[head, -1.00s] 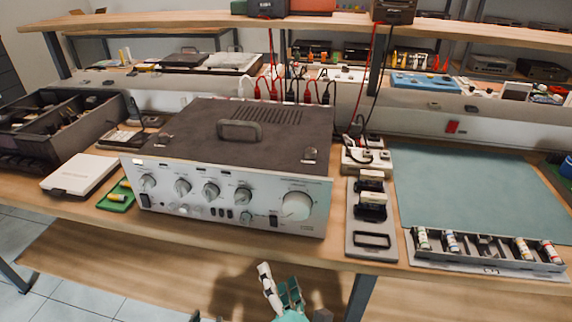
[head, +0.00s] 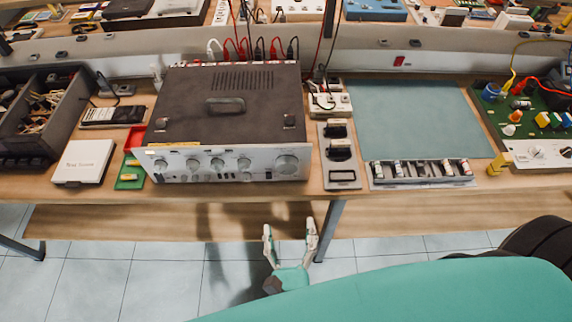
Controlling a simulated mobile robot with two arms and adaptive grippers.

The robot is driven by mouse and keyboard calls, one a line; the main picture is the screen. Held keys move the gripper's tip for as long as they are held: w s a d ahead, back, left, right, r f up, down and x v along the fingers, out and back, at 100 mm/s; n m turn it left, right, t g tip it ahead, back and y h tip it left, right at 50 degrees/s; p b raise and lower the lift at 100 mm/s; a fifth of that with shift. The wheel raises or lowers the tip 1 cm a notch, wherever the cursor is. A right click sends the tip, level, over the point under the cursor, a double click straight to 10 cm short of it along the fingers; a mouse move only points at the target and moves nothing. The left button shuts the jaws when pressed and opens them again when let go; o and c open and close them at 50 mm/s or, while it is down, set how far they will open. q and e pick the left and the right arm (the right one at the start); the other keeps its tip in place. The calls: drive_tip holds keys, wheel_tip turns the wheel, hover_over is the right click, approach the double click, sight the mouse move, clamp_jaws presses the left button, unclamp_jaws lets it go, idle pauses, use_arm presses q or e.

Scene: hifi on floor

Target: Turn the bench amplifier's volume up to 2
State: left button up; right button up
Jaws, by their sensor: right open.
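The bench amplifier (head: 228,118) stands on the wooden bench, with a dark top, a handle and a silver front panel. Its large volume knob (head: 288,165) is at the right end of the panel; its setting is too small to read. Several smaller knobs (head: 217,165) sit to its left. My right gripper (head: 290,232) is open and empty, in front of the bench edge and below the panel, apart from the knob. Its two fingers point towards the bench. My left gripper is not in view.
A grey holder (head: 340,160) stands just right of the amplifier, beside a green mat (head: 415,118) and a battery tray (head: 420,174). A white box (head: 84,162) and green tray (head: 130,175) lie to the left. Cables rise behind the amplifier. Open floor lies before the bench.

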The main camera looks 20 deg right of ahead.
sight(287, 169)
drive_tip(key=p+x, duration=0.3)
drive_tip(key=x, duration=1.2)
drive_tip(key=shift+w+p, duration=0.2)
drive_tip(key=shift+p, duration=0.2)
drive_tip(key=shift+f, duration=0.1)
drive_tip(key=c, duration=1.2)
